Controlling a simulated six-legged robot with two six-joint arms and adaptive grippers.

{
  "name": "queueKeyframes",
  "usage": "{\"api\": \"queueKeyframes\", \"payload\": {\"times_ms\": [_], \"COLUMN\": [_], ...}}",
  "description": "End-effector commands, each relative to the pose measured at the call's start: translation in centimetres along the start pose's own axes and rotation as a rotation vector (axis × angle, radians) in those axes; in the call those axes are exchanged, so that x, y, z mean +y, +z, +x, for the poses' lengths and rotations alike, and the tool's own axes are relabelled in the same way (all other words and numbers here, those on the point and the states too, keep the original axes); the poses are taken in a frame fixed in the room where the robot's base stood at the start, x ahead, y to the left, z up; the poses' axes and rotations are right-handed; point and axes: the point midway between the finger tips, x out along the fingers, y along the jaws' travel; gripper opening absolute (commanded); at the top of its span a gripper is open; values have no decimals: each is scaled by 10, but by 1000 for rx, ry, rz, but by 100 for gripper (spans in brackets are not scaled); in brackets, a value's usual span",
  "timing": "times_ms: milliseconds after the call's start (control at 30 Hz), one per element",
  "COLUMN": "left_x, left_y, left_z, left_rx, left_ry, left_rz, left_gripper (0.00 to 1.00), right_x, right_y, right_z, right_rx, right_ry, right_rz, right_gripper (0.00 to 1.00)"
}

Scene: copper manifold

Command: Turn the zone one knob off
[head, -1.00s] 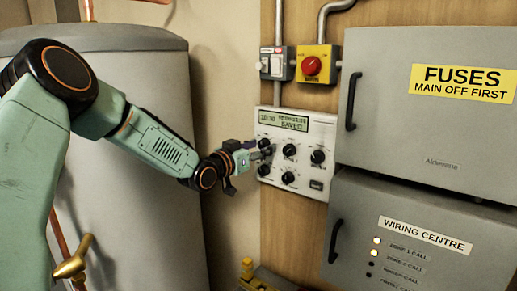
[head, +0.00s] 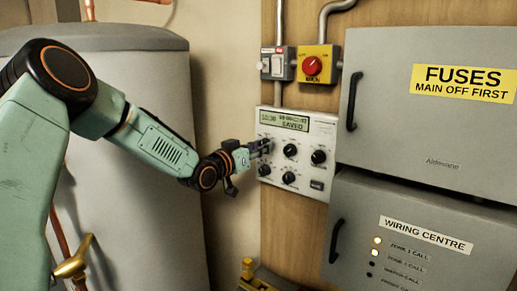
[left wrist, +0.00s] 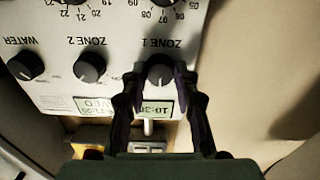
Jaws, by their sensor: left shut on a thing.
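The white control panel (head: 303,124) is on the wooden board, with a lit display (head: 284,121) at its top. The zone one knob (left wrist: 160,72) is black and round with a pale pointer line, under the label ZONE 1, upside down in the left wrist view. My left gripper (head: 264,147) reaches the panel from the left. In the left wrist view its two fingers (left wrist: 160,78) are on either side of the zone one knob and shut on it. In the head view the fingers largely hide that knob. My right gripper is not in view.
The zone two knob (head: 290,150) and water knob (head: 318,157) are close beside it, with dials (head: 288,177) below. A red switch (head: 312,66) is above. The fuse box (head: 430,135) and wiring centre (head: 350,210) stick out at right; a grey tank (head: 150,75) is at left.

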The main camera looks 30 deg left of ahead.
Motion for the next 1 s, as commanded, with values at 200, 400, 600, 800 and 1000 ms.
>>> {"api": "queueKeyframes", "payload": {"times_ms": [200,400,600,800,1000], "left_x": [0,0,1,1,1], "left_y": [0,0,0,0,0], "left_z": [0,0,0,0,0], "left_rx": [1,2,2,1,1], "left_ry": [0,0,0,0,0], "left_rz": [-152,-326,-487,-611,-689], "left_gripper": [0,0,0,0,0], "right_x": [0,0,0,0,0], "right_y": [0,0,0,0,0], "right_z": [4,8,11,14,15], "right_rx": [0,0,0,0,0], "right_ry": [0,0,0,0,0], "right_rz": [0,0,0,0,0], "right_gripper": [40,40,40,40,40]}}
